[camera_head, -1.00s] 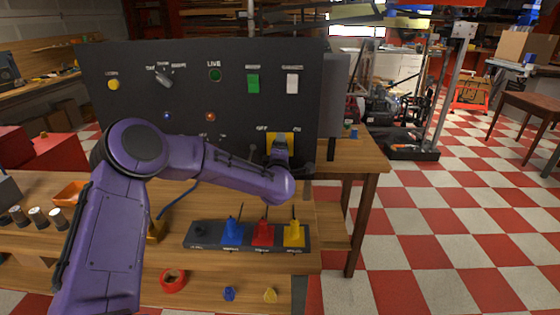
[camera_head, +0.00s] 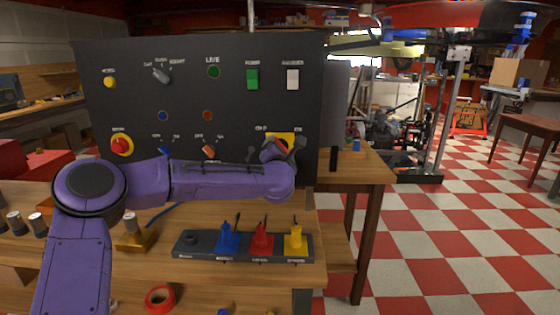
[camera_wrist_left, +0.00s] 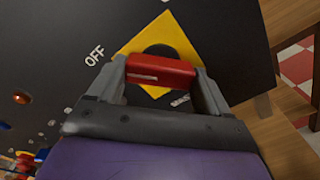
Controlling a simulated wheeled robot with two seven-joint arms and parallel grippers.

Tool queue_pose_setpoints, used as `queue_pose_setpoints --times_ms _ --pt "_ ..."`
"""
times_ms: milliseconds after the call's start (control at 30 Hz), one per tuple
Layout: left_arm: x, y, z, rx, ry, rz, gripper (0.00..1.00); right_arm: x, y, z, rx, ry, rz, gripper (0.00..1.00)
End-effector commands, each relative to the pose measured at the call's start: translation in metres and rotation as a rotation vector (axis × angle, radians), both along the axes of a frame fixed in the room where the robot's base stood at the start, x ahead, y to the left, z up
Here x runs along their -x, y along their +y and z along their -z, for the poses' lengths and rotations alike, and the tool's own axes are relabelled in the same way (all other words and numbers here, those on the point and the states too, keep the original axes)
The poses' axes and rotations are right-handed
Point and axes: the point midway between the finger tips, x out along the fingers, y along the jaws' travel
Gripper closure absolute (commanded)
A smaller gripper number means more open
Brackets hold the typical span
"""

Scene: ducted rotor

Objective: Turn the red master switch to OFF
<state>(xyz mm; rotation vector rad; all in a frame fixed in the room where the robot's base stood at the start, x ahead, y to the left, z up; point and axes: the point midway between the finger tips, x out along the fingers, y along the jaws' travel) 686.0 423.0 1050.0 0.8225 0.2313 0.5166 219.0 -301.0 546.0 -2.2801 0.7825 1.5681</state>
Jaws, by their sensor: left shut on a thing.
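The red master switch handle (camera_wrist_left: 160,70) sits on a yellow diamond plate (camera_wrist_left: 187,32) on the black panel. My left gripper (camera_wrist_left: 162,76) is shut on the handle, one finger at each end of it. The "OFF" label (camera_wrist_left: 94,56) shows left of the plate in the left wrist view; another label at lower right is partly hidden by a finger. In the head view my left gripper (camera_head: 281,152) is at the plate (camera_head: 288,138), between the "OFF" and "ON" labels, and partly covers the switch. My right gripper is not in view.
The panel (camera_head: 120,60) also carries a red knob on yellow (camera_head: 122,145), a green switch (camera_head: 252,79) and a white switch (camera_head: 293,79). Below my forearm, a dark tray (camera_head: 190,243) holds blue, red and yellow pieces on the wooden bench (camera_head: 320,205). Red tape (camera_head: 160,299) lies in front.

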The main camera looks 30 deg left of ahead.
Motion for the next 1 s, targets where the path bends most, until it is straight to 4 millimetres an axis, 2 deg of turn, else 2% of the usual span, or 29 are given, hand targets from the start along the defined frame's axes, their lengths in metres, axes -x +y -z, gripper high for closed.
queue_pose_setpoints --times_ms 33,200,700,733,800,1000 --pt "0.0 0.0001 0.004 0.016 -0.007 0.001 0.52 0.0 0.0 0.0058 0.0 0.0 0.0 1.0" --pt "-0.0001 0.0 0.002 0.05 -0.029 0.0 0.52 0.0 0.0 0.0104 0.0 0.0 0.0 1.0" --pt "0.0 0.0 0.0004 0.068 -0.04 0.0 0.52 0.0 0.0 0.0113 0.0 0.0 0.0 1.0" --pt "0.0 0.0 0.0004 0.068 -0.04 0.0 0.18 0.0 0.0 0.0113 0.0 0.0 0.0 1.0" --pt "0.0 0.0 0.0003 0.067 -0.04 0.0 0.0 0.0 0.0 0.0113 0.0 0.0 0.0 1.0" --pt "0.0004 0.0002 0.0002 0.065 -0.039 -0.001 0.0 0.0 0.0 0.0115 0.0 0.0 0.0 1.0"
